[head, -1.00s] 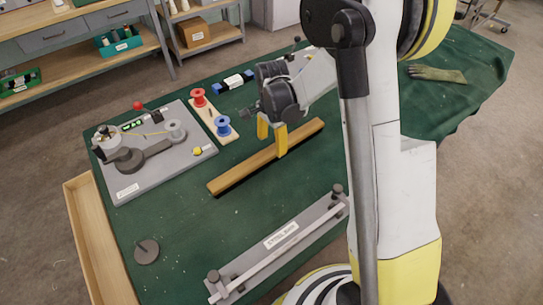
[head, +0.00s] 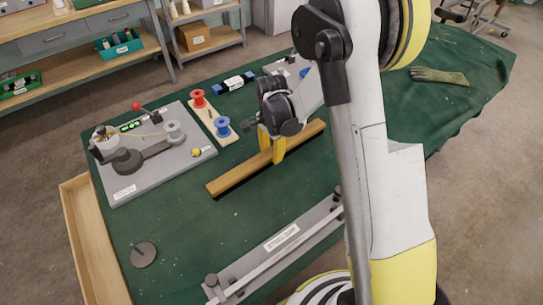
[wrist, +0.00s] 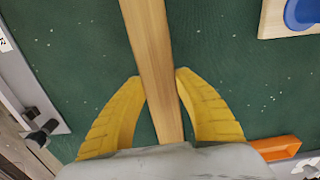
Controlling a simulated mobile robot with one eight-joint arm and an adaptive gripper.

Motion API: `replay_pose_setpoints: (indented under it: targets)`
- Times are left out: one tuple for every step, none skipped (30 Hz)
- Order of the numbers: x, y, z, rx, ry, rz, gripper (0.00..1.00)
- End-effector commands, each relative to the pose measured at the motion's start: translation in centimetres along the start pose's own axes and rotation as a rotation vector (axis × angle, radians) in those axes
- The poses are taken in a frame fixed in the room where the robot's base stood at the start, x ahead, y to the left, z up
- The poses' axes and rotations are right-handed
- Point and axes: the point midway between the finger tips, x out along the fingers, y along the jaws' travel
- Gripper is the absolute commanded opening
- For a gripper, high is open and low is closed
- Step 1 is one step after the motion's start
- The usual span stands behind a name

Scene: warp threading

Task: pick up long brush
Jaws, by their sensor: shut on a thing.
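The long brush is a long, narrow wooden bar (head: 230,180) with a dark underside, lying diagonally on the green cloth in the head view. In the wrist view its pale wooden back (wrist: 152,45) runs up between the fingers. My gripper (head: 272,156) has yellow fingers and stands over the middle of the bar. In the wrist view my gripper (wrist: 159,77) is shut on the brush, one finger on each side of it. The bar looks still down at the table. Its underside is mostly hidden.
A grey winding board (head: 150,165) stands at the left. Red and blue spools (head: 222,127) sit on a wooden base behind the brush. A grey rail fixture (head: 275,250) lies in front. A glove (head: 438,76) lies far right. Bare cloth surrounds the brush.

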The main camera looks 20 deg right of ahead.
Motion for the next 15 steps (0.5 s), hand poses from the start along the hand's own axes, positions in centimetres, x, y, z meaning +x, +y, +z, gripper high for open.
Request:
replay_pose_setpoints:
  targets:
    - [0.1, 0.0, 0.0, 0.000, 0.000, 0.001, 0.00]
    - [0.1, 0.0, 0.0, 0.000, 0.000, 0.001, 0.00]
    - [0.1, 0.0, 0.0, 0.000, 0.000, 0.001, 0.00]
    - [0.1, 0.0, 0.0, 0.000, 0.000, 0.001, 0.00]
    - [0.1, 0.0, 0.0, 0.000, 0.000, 0.001, 0.00]
    - [0.0, 0.0, 0.0, 0.000, 0.000, 0.001, 0.00]
    - [-0.1, 0.0, 0.0, 0.000, 0.000, 0.001, 0.00]
    - [-0.2, 0.0, 0.0, 0.000, 0.000, 0.001, 0.00]
    - [-0.4, 0.0, 0.0, 0.000, 0.000, 0.001, 0.00]
    - [-0.7, 0.0, 0.0, 0.000, 0.000, 0.001, 0.00]
    - [-1.0, 0.0, 0.0, 0.000, 0.000, 0.001, 0.00]
    - [-1.4, 0.0, 0.0, 0.000, 0.000, 0.001, 0.00]
    - [-1.9, 0.0, 0.0, 0.000, 0.000, 0.001, 0.00]
    - [-2.3, 0.1, 0.0, 0.000, 0.000, 0.001, 0.00]
    - [-3.0, 0.1, 0.0, 0.000, 0.000, 0.001, 0.00]
